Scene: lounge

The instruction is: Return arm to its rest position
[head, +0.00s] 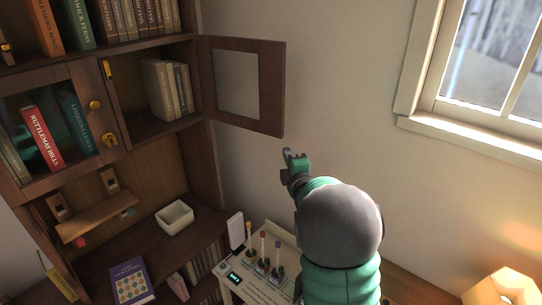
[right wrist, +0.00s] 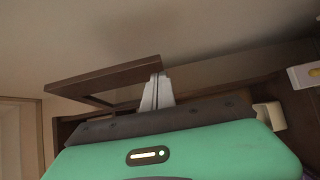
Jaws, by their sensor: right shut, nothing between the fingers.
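My right arm, green and grey, reaches up from the bottom of the head view. Its gripper (head: 291,154) is shut and empty, held in the air in front of the bare wall, just below the lower corner of the open cabinet door (head: 264,100). A gap seems to lie between them, but its depth is hard to judge. In the right wrist view the pale fingers (right wrist: 158,93) are together with nothing between them, and the brown door frame (right wrist: 105,77) shows behind them. My left gripper is not in view.
A wooden bookcase (head: 190,140) with books stands at left. On its lower shelf are a white bowl (head: 174,218) and a purple book (head: 131,281). A white stand with several coloured-top sticks (head: 262,255) is left of my arm. A window (head: 490,60) is at right.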

